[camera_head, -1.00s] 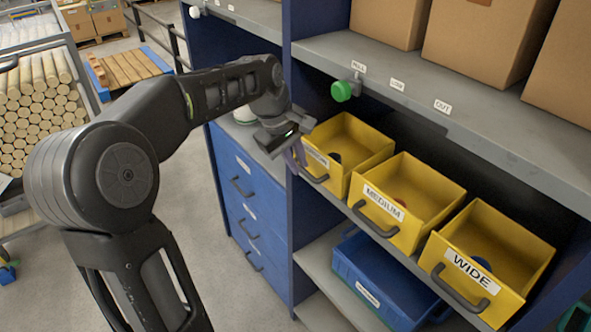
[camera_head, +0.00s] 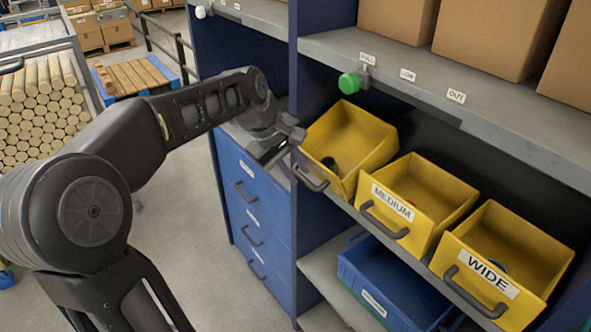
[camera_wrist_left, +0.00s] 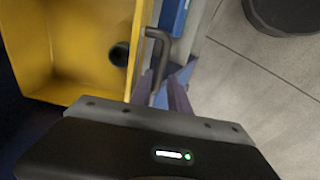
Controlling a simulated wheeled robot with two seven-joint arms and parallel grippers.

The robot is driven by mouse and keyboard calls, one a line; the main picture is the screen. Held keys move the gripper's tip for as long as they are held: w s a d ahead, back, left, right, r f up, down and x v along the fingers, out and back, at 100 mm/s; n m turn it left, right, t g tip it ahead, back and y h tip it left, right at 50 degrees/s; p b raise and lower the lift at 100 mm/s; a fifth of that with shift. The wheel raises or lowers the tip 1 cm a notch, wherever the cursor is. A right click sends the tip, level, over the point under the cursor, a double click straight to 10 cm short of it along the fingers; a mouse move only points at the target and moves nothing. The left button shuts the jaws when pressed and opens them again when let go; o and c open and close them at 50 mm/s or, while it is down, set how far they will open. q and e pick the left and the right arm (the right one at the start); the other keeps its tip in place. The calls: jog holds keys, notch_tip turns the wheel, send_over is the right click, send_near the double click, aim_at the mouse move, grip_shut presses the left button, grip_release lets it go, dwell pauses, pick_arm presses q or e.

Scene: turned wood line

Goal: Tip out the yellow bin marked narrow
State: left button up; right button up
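The yellow bin at the left end of the row (camera_head: 352,140) is tilted, its front lower than its back and its open top turned toward me. Its label is hidden from this angle. A dark round piece (camera_head: 329,163) lies inside it near the front; it also shows in the left wrist view (camera_wrist_left: 119,54). My left gripper (camera_head: 288,165) is at the bin's front handle (camera_head: 311,181). In the left wrist view its fingers (camera_wrist_left: 164,92) close around the grey handle (camera_wrist_left: 158,42). My right gripper is out of view.
The MEDIUM bin (camera_head: 418,205) and WIDE bin (camera_head: 503,263) stand to the right on the same shelf. A grey shelf with boxes (camera_head: 480,40) hangs above, with a green knob (camera_head: 348,83). A blue bin (camera_head: 388,285) sits below. Blue drawers (camera_head: 250,215) stand left.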

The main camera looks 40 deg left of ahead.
pick_arm(q)
jog(key=v, duration=0.7)
jog(key=shift+s+r, duration=0.2)
jog(key=shift+r, duration=0.15)
jog(key=shift+a, duration=0.1)
jog(key=shift+c, duration=0.3)
